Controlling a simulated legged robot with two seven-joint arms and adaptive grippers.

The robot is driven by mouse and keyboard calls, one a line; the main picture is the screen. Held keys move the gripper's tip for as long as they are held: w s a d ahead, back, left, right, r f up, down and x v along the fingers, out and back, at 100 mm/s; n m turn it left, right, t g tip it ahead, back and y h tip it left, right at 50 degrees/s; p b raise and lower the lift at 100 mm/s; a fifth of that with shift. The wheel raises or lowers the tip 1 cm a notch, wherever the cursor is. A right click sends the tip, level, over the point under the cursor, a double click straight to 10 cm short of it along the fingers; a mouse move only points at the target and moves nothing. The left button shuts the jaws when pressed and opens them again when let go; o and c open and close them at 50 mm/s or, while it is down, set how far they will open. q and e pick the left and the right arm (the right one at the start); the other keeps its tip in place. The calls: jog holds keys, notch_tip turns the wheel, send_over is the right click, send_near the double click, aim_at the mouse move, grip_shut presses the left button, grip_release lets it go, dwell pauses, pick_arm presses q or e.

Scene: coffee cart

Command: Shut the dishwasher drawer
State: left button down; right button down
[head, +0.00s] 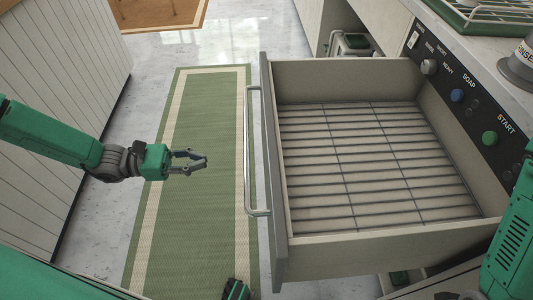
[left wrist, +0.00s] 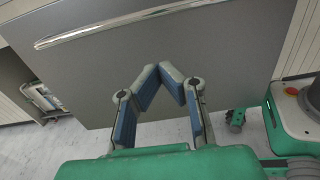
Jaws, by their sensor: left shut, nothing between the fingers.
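The dishwasher drawer (head: 400,237) stands pulled out in the head view, with an empty wire rack (head: 370,160) inside. Its grey front panel faces left and carries a long metal bar handle (head: 249,150). My left gripper (head: 204,161) is shut and empty, to the left of the handle with a clear gap. In the left wrist view the shut fingertips (left wrist: 172,72) point at the grey drawer front (left wrist: 235,50), below the handle (left wrist: 120,24). My right gripper does not show clearly; only part of my right arm is at the right edge.
A control panel with START button (head: 489,138) and knobs runs along the counter on the right. A green tray with a rack (head: 485,17) stands on the counter. A green rug (head: 195,210) covers the floor left of the drawer. A panelled wall (head: 50,70) is at the left.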

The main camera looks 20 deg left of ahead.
pick_arm(q)
jog(key=b+x, duration=0.2)
jog(key=x, duration=1.1)
jog(key=shift+w+r, duration=0.2)
jog(key=shift+w, duration=0.15)
